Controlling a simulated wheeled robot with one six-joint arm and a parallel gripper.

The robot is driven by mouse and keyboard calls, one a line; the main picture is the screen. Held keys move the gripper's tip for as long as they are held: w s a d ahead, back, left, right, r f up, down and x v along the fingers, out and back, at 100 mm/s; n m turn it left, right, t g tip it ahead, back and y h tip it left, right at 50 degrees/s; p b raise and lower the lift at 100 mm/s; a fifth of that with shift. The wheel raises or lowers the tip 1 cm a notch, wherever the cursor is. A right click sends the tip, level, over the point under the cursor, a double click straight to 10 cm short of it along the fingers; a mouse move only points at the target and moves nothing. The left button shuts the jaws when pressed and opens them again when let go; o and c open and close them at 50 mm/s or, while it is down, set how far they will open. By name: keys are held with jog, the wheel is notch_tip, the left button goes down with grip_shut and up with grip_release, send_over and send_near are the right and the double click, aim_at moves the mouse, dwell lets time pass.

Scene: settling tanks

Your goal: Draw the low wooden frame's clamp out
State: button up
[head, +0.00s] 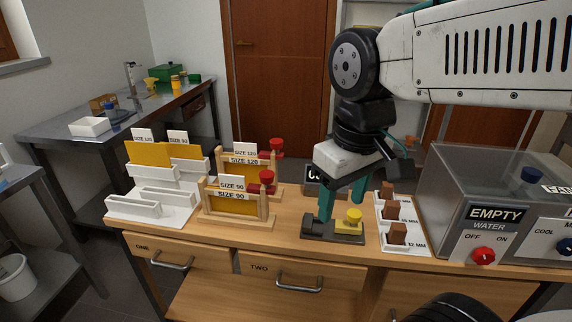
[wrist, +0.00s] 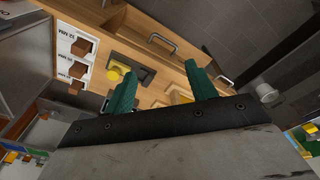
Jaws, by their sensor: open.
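The lower wooden frame (head: 240,222), labelled SIZE 90, stands upright near the bench front in the head view, with a yellow panel in it. Its clamp has a red knob (head: 267,177) at the top right of the frame. A second wooden frame (head: 277,163), labelled SIZE 120, stands behind it with its own red knob (head: 276,145). My gripper (head: 341,211) is open and empty, fingers down, to the right of the lower frame and apart from it. My gripper also shows in the wrist view (wrist: 160,70), where I cannot make out the clamp.
A dark block (head: 318,226) with a yellow knob (head: 354,214) sits by my fingers. A white rack (head: 409,247) with brown blocks and a clear-sided EMPTY tank (head: 462,190) stand to the right. White holders (head: 155,205) with yellow panels stand left of the frames.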

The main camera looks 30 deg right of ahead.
jog(key=w+a+r+n, duration=0.15)
jog(key=w+n, duration=0.35)
jog(key=w, duration=0.8)
jog(key=n+g, duration=0.1)
jog(key=n, duration=0.3)
send_over(266, 174)
notch_tip(266, 174, down, 2)
jog(key=shift+s+d, duration=0.15)
jog(key=shift+w+f, duration=0.25)
jog(key=shift+f, duration=0.4)
notch_tip(266, 174, down, 7)
jog(key=shift+r, duration=0.15)
